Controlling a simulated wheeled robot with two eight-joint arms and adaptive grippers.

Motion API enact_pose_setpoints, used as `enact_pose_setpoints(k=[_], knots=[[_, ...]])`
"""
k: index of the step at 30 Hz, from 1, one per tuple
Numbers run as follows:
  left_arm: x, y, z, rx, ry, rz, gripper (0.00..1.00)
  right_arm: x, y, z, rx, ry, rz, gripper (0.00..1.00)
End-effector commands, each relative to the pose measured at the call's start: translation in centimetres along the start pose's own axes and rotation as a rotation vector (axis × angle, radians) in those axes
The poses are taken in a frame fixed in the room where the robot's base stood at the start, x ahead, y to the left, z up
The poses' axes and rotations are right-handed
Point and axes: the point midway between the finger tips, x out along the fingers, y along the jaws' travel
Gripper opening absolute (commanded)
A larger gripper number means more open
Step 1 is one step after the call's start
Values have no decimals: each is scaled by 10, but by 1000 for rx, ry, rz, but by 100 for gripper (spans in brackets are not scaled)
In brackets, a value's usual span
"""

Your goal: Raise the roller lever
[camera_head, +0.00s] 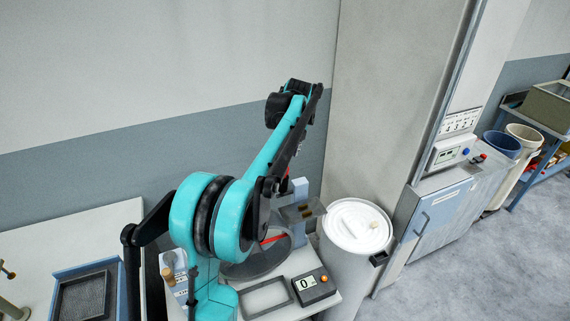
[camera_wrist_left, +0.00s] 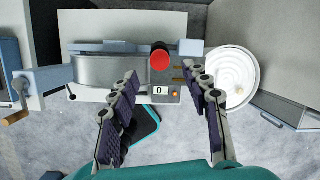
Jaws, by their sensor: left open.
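A round red knob (camera_wrist_left: 160,60), which looks like the end of the roller lever, shows in the left wrist view in front of the grey bench machine (camera_wrist_left: 105,68). Its shaft is mostly hidden, seen almost end-on. My left gripper (camera_wrist_left: 163,74) is open and empty. Its two fingers stand apart on either side of the knob in the picture; I see no contact, and the distance is unclear. In the head view my left arm covers much of the machine and a thin red strip (camera_head: 272,239) shows beside it. My right gripper is not in view.
A counter box (camera_head: 304,286) reading 0 with an orange button sits at the bench front. A white lidded can (camera_head: 359,228) stands right of the bench. A crank with a wooden handle (camera_wrist_left: 15,117) sticks out at left. Grey floor (camera_head: 455,262) is open at right.

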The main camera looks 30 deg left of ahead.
Motion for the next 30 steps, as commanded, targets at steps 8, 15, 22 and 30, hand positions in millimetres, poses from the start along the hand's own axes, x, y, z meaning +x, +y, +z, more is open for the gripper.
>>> enact_pose_setpoints(k=[8,15,22,30], knots=[[-29,0,0,-1,0,0,47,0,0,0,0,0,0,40],[-31,0,0,-1,0,0,47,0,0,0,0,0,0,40],[-30,0,0,-1,0,0,47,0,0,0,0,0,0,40],[-23,16,-43,-215,1,-55,47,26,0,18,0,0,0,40]])
